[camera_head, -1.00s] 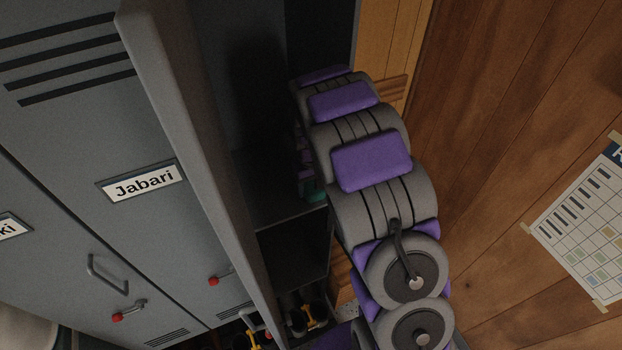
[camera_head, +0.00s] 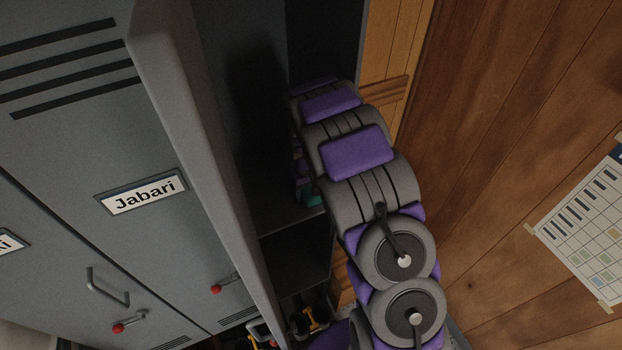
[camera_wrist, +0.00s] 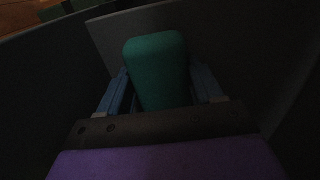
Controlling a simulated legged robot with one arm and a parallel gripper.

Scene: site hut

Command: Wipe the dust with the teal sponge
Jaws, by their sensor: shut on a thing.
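The teal sponge (camera_wrist: 157,65) is a rounded block between the two blue fingers of my gripper (camera_wrist: 160,90) in the wrist view. My gripper is shut on it. In the head view, a small bit of the sponge (camera_head: 311,198) shows beside my arm, inside the open dark locker; the gripper itself is mostly hidden there by my arm. Around the sponge in the wrist view are dark grey locker surfaces. The picture is too dark to make out any dust or whether the sponge touches a surface.
An open grey locker door (camera_head: 190,150) stands left of my arm, with a closed locker marked "Jabari" (camera_head: 142,193) beyond it. A shelf (camera_head: 285,217) crosses the open locker, with items lower down. A wooden wall with a chart (camera_head: 590,235) is on the right.

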